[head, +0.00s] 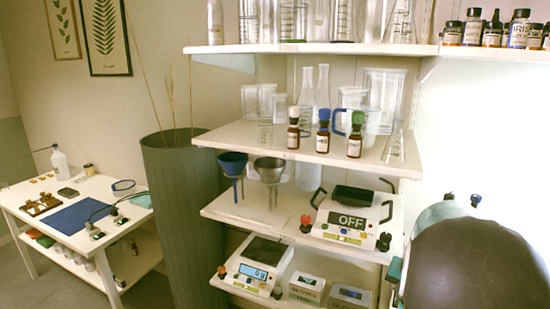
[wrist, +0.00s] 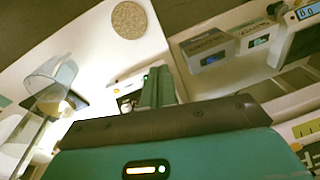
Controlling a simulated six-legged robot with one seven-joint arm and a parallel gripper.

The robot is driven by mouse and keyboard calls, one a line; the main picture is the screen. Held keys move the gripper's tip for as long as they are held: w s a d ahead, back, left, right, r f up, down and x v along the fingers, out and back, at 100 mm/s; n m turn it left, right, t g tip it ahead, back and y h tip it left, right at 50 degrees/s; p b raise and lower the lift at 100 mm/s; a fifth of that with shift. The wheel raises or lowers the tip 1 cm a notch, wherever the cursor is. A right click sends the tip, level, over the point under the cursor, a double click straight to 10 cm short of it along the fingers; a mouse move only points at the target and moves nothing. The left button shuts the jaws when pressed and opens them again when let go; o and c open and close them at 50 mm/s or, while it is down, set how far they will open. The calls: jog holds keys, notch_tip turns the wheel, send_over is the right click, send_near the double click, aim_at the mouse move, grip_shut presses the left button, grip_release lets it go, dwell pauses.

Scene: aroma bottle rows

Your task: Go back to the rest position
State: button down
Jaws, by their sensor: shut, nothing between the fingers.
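My gripper (wrist: 158,85) shows in the wrist view as teal fingers held together, with nothing between them. They extend beyond the dark bar and teal housing of my wrist, over a white surface. In the head view my dark rounded arm part fills the lower right; the fingertips cannot be made out there. Three brown bottles stand upright in a row on the middle shelf in the head view: one with a white cap (head: 293,130), one with a blue cap (head: 323,132), one with a green cap (head: 355,135).
The shelf unit (head: 262,215) holds glassware, funnels and scales (head: 345,218). Several dark bottles (head: 492,30) stand upper right. A grey-green planter (head: 182,215) and white table (head: 30,212) are left. The wrist view shows a cork disc (wrist: 128,19), clear beaker (wrist: 50,75) and boxes (wrist: 207,48).

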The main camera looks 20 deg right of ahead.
jog(key=w+a+r+n+t, duration=0.1)
jog(key=a+r+n, duration=0.3)
jog(key=a, duration=0.6)
jog(key=a+r+n+t, duration=0.1)
jog(key=a+r+n, duration=0.1)
jog(key=a+r, duration=0.65)
jog(key=s+a+n+t, duration=0.1)
jog(key=s+a, duration=0.3)
jog(key=a, duration=0.4)
jog(key=s+a+n, duration=0.3)
jog(key=a+n, duration=0.1)
jog(key=a, duration=0.4)
jog(key=shift+s+a+t, duration=0.15)
jog(key=shift+s+t, duration=0.2)
jog(key=shift+t, duration=0.05)
jog(key=shift+f, duration=0.1)
